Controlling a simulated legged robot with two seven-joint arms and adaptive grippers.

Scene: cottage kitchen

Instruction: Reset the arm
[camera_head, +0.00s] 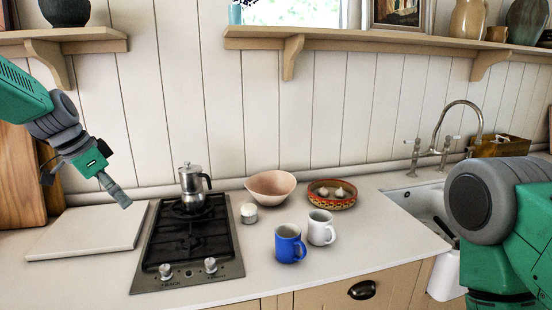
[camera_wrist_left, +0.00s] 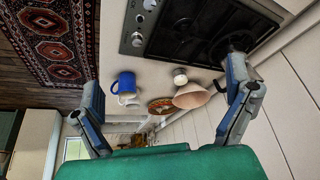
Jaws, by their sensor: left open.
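My left arm comes in from the left in the head view, and its gripper (camera_head: 115,190) hangs above the white board left of the stove, touching nothing. In the left wrist view the left gripper (camera_wrist_left: 168,108) has its two fingers spread wide apart with nothing held between them. My right arm shows at the right edge of the head view as a large grey and green link, in front of the sink. The right gripper is not seen in either view.
A stove (camera_head: 168,247) bears a moka pot (camera_head: 192,186). Right of it stand a small white jar (camera_head: 249,212), a pink bowl (camera_head: 270,188), a patterned bowl (camera_head: 331,203), a blue mug (camera_head: 288,245) and a white mug (camera_head: 321,228). A white board (camera_head: 75,232) lies left. Shelves (camera_head: 390,42) run above.

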